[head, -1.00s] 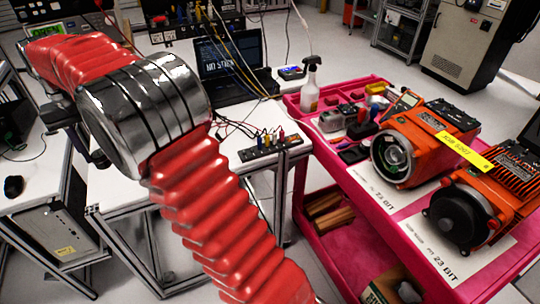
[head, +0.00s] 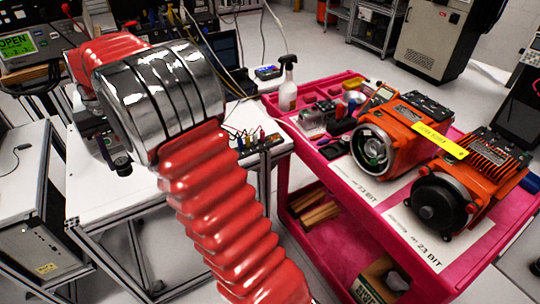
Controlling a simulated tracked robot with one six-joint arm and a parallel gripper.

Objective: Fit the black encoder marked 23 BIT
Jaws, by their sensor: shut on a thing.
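My arm, in red bellows, crosses the head view. My gripper (head: 102,146) shows only in part at the left, behind the big silver joint, and is shut on a small dark part (head: 122,166). I cannot read any marking on that part. On the pink cart, the left orange motor (head: 402,130) has an open round end with a green board inside. The right orange motor (head: 490,180) has a black round cap (head: 438,203) on its end. White sheets under both motors are printed 23 BIT.
The pink cart (head: 300,232) also holds a spray bottle (head: 288,84) and small tools. A white table (head: 85,205) stands below my gripper. A green-screen meter (head: 16,44) at the upper left reads OPEN. Bare floor lies between table and cart.

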